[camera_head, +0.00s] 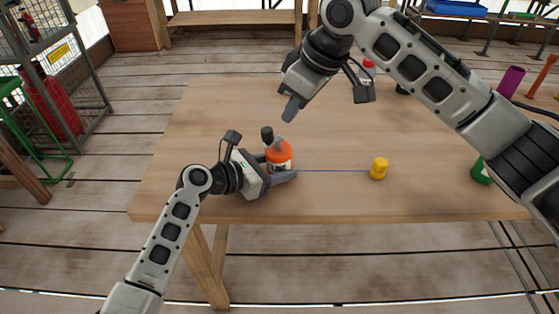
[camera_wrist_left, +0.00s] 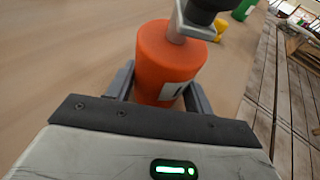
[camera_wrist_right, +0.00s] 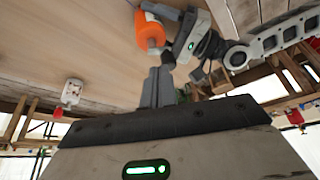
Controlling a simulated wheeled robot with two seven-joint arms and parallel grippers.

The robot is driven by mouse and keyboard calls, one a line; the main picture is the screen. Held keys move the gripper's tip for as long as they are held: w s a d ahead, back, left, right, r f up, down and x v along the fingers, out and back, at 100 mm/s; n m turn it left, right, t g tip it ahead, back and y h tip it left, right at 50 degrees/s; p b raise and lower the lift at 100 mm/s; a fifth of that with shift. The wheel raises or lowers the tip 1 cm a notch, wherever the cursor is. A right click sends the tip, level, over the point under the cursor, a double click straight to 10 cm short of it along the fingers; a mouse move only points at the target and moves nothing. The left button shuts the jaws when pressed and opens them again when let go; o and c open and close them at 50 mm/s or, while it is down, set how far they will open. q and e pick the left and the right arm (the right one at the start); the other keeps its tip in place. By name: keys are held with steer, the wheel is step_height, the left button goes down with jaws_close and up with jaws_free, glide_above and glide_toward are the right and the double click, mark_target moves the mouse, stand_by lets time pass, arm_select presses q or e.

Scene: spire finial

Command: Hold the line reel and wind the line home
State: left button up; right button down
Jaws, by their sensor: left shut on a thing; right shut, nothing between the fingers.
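The orange line reel (camera_head: 279,154) stands upright on the table, with a grey crank and black knob (camera_head: 267,134) on top. My left gripper (camera_head: 282,172) is shut around its body; the left wrist view shows a finger on each side of the reel (camera_wrist_left: 165,62). A thin blue line (camera_head: 330,171) runs from the reel to a yellow piece (camera_head: 379,168) on the table to the right. My right gripper (camera_head: 291,108) is shut and empty, raised above and behind the reel. The reel also shows in the right wrist view (camera_wrist_right: 149,30), beyond the shut fingers (camera_wrist_right: 158,88).
The wooden table (camera_head: 225,112) is mostly bare to the left and behind the reel. A green object (camera_head: 481,171) stands near the right edge, partly hidden by my right arm. A purple cylinder (camera_head: 510,80) shows at the far right.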

mark_target(274, 142)
steer(key=shift+f, duration=1.6)
steer(key=shift+f, duration=0.15)
stand_by(0.8)
steer(key=shift+f, duration=1.35)
steer(key=shift+a, duration=0.2)
steer(key=shift+w+a, duration=0.4)
steer(key=shift+a, duration=0.6)
steer(key=shift+s+a, duration=0.1)
steer(key=shift+a, duration=0.4)
stand_by(0.4)
